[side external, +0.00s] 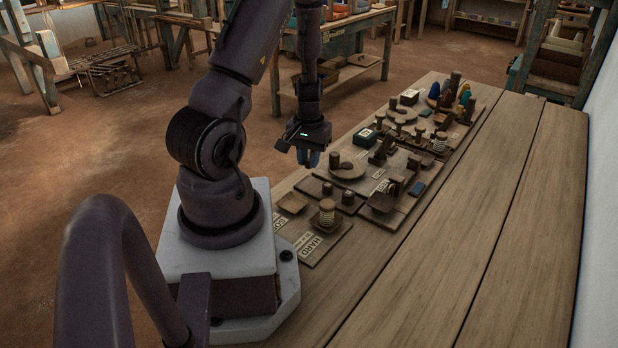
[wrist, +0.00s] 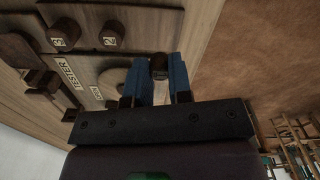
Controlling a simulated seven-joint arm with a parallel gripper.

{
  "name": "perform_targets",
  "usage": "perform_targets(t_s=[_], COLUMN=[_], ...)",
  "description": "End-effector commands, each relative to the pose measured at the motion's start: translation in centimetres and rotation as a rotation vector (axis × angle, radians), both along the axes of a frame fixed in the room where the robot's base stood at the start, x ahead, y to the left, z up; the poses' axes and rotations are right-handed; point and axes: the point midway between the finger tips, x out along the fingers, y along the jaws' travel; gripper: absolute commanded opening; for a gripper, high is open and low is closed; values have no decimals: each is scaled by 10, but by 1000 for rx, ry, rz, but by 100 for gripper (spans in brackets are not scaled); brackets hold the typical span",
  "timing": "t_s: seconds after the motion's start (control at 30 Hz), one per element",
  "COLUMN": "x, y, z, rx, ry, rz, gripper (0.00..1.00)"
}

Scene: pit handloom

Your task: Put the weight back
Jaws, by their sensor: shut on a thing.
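My gripper (side external: 308,158) hangs above the left edge of the board area on the bench. In the wrist view, its blue fingers (wrist: 160,80) are shut on a small dark weight (wrist: 158,66), which shows between the fingertips. The held weight cannot be made out in the side view. Two dark round weights marked 3 (wrist: 64,34) and 2 (wrist: 112,36) stand on a dark strip (wrist: 85,18) in the wrist view. A board labelled TESTER (wrist: 68,72) lies beside them, with a pale disc (wrist: 112,78) partly hidden behind the gripper.
The bench (side external: 470,210) has free room to the right. A board with HARD lettering (side external: 312,247) and a wound spool (side external: 327,214) lies near my base. A dark box (side external: 365,137), spools and coloured cones (side external: 464,94) stand farther back.

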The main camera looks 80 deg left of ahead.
Motion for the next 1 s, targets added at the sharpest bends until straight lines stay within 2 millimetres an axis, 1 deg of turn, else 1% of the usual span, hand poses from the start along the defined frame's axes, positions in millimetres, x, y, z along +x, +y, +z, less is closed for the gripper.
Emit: perform_targets(t_s=[0.03, 0.17, 0.3, 0.4, 0.67, 0.8, 0.83, 0.87, 0.9, 0.93, 1.0], x=[0, 0, 0, 0, 1, 0, 1, 1, 1, 1, 1], y=[0, 0, 0, 0, 0, 0, 0, 0, 0, 0, 0], z=[-7, -20, -40, -48, -49, -53, -52, -52, -52, -52, -52], rx=[-3, -2, -2, -1, 1, 0, 1, 1, 1, 1, 1], ry=[1, 0, 1, -1, -2, -1, -2, -2, -2, -2, -2], rz=[1, -2, -2, -4, -5, -5, -6, -6, -6, -6, -6], gripper=[0, 0, 0, 0, 0, 0, 26, 33, 42, 45, 45])
